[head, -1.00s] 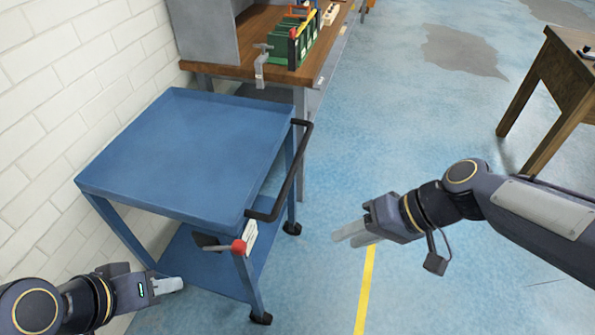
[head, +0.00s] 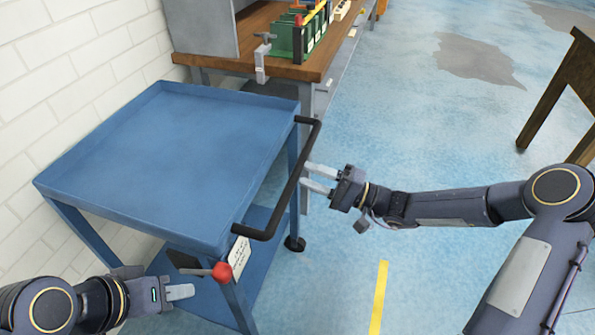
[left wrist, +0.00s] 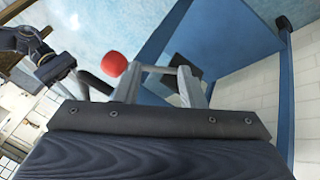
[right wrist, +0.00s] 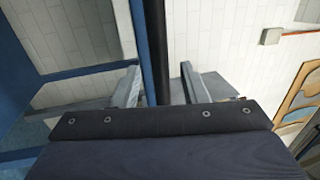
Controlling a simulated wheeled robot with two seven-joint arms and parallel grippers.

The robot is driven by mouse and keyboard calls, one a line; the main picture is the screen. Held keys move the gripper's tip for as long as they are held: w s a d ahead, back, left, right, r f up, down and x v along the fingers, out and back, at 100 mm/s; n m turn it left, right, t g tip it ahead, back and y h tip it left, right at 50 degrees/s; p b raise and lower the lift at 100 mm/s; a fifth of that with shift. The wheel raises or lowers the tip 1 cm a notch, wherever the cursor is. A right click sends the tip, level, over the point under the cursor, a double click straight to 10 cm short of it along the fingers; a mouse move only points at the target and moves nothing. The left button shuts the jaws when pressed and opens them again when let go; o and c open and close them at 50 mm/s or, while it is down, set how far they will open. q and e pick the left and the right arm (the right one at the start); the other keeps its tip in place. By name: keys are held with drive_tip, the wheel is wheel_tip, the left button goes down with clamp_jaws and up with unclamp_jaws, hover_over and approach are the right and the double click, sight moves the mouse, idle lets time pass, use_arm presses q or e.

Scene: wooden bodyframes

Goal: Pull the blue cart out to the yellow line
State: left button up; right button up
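The blue cart (head: 150,140) stands by the white wall, with a black bar handle (head: 292,185) on its right side. A lever with a red knob (head: 221,271) is at its front corner; the knob also shows in the left wrist view (left wrist: 115,64). My right gripper (head: 309,179) is at the handle. In the right wrist view, its open fingers (right wrist: 160,85) have the black bar (right wrist: 157,45) between them. My left gripper (head: 192,291) is open, just below the lever, its fingers (left wrist: 160,85) apart. The yellow line (head: 379,297) is on the floor right of the cart.
A wooden workbench (head: 350,40) with a clamp (head: 262,60) and green bins (head: 290,38) stands behind the cart. A wooden table (head: 565,90) is at the far right. The blue floor between is clear. The white brick wall (head: 50,60) is close on the left.

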sight(297, 171)
drive_tip(key=shift+x, duration=2.1)
clamp_jaws()
